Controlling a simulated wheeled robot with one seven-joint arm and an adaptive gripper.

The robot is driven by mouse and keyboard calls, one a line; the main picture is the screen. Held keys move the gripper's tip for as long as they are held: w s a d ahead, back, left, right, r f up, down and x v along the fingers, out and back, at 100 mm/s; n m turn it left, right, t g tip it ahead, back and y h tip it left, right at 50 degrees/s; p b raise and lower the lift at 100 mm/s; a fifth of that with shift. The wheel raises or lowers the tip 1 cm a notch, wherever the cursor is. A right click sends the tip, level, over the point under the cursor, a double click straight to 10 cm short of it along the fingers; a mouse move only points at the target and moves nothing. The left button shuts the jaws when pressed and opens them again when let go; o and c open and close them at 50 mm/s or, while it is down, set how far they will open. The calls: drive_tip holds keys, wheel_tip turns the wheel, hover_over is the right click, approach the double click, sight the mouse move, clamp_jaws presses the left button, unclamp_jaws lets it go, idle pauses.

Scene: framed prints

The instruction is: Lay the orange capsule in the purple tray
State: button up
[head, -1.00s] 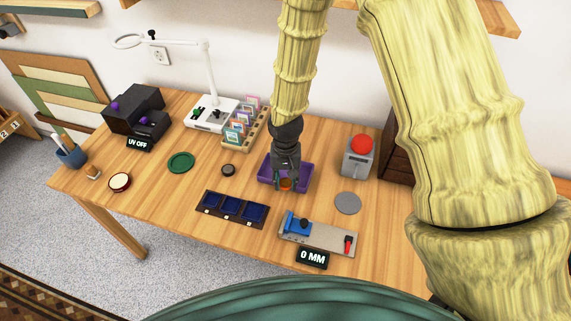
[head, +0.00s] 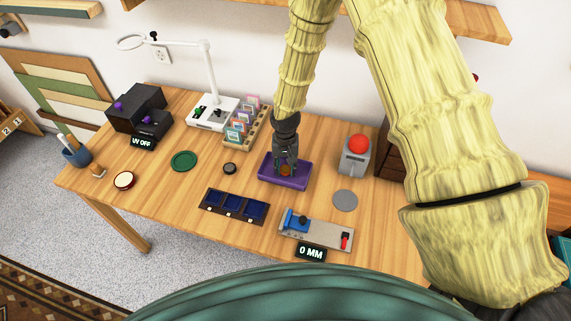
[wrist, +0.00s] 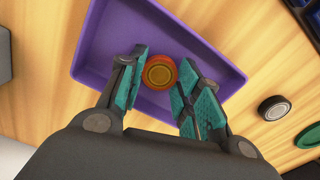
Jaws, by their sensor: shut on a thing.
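The purple tray (head: 300,184) sits on the wooden table, with low walls and a flat floor; it also shows in the wrist view (wrist: 112,32). The orange capsule (wrist: 158,72) is round, with a tan end facing the wrist camera. It also shows in the head view (head: 286,170), within the tray's outline. My gripper (head: 286,168) points down over the tray, and its teal-padded fingers (wrist: 163,70) are shut on the capsule. I cannot tell whether the capsule touches the tray floor.
A grey box with a red button (head: 357,150) stands right of the tray. A rack of small prints (head: 245,128) is behind left. A dark three-cell holder (head: 233,205) and a grey fixture (head: 325,233) lie in front. A grey disc (head: 345,200) lies right.

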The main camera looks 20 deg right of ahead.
sight(285, 168)
drive_tip(key=shift+f, duration=0.15)
drive_tip(key=shift+f, duration=0.15)
drive_tip(key=o, duration=1.1)
drive_tip(key=shift+c, duration=0.2)
wheel_tip(285, 168, up, 12)
drive_tip(key=b, duration=0.4)
drive_tip(key=shift+r, duration=0.2)
